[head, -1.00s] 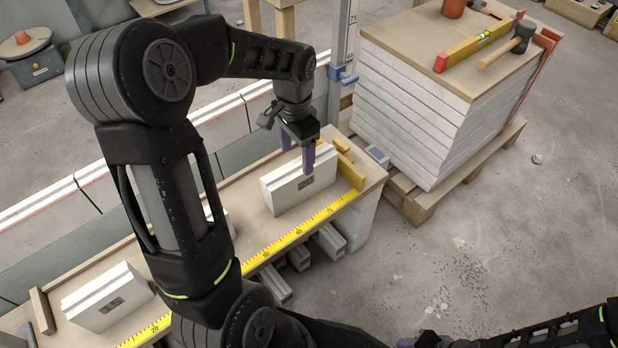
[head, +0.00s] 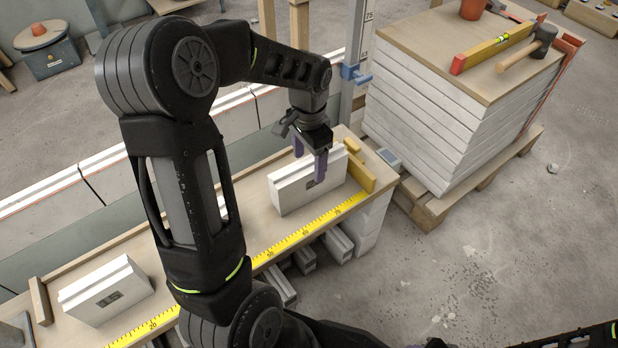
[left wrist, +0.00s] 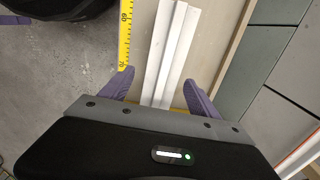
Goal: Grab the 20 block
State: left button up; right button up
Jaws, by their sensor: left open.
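A white block (head: 290,192) with a dark label stands on the right part of the wooden bench; the label read 20 a second ago and is now partly covered by a finger. My left gripper (head: 309,165) is open with purple fingers, one in front of the block's near face and one behind it. In the left wrist view the block (left wrist: 170,50) lies between the two spread fingers (left wrist: 158,92); I cannot tell whether they touch it. Another white block (head: 108,292) stands at the bench's left end, its label too small to read. Only a sliver of my right gripper (head: 434,344) shows.
A yellow measuring tape (head: 300,238) runs along the bench's front edge. A yellow piece (head: 362,176) lies just right of the labelled block. A stack of white slabs (head: 430,110) on a pallet, topped with a level (head: 494,50) and a mallet (head: 530,47), stands behind right.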

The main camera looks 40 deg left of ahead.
pick_arm(q)
notch_tip(320, 180, down, 5)
jog(key=shift+a+f+b, duration=0.1)
jog(key=shift+f+b, duration=0.05)
jog(key=shift+b, duration=0.95)
grip_shut()
dwell(0.4)
jog(key=shift+w, duration=0.1)
